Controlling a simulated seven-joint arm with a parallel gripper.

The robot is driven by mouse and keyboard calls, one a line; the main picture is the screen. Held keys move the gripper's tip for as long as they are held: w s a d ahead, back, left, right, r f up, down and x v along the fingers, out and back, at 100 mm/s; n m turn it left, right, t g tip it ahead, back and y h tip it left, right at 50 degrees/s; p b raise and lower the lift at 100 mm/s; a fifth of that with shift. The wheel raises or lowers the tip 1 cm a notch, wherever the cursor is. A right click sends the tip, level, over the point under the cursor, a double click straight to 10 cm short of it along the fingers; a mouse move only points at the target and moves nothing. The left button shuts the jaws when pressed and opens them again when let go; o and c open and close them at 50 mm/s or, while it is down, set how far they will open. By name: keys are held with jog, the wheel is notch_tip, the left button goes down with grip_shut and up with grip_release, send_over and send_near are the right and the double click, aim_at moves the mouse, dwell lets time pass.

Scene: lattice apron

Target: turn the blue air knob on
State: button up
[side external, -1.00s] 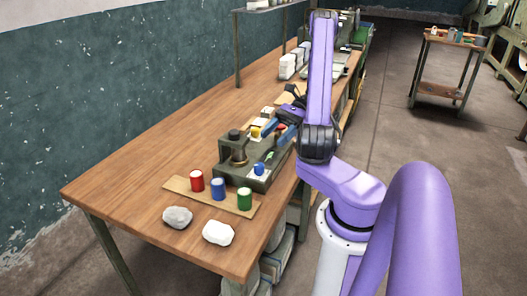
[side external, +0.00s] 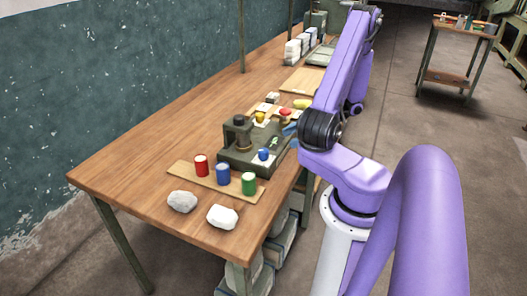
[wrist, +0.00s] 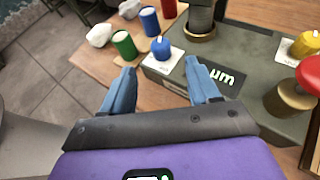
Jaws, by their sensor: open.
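The blue knob (side external: 263,155) sits on a white label plate at the front right of a grey-green block (side external: 236,164) on the bench. In the wrist view the blue knob (wrist: 161,48) stands just beyond the fingertips, with a small tip on top; its set position is not clear. My gripper (wrist: 162,78) is open and empty, its two blue fingers apart. The knob shows between and ahead of them, apart from both. In the side view my gripper is mostly hidden behind my arm, with a bit of blue finger showing at the block's right side.
A yellow knob (wrist: 305,43) and a red mushroom-shaped knob (wrist: 300,85) stand on the block, right of my fingers. A dark post (side external: 239,134) rises behind the blue knob. Red (side external: 201,165), blue (side external: 222,174) and green (side external: 249,184) cylinders and two pale rocks stand nearer the front.

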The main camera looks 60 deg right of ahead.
aim_at(265, 149)
jog(key=x, duration=1)
jog(key=shift+w+a, duration=0.2)
jog(key=shift+w, duration=0.05)
jog(key=c, duration=1)
jog(key=shift+f+n+y, duration=0.1)
jog(key=shift+n+y, duration=0.2)
jog(key=shift+n, duration=0.1)
jog(key=n+g+y, duration=0.2)
jog(key=n+g, duration=0.1)
jog(key=shift+g+y, duration=0.3)
jog(key=shift+g, duration=0.1)
jog(key=shift+n+g+y, duration=0.7)
jog(key=shift+n+g, duration=0.9)
jog(key=shift+n, duration=0.1)
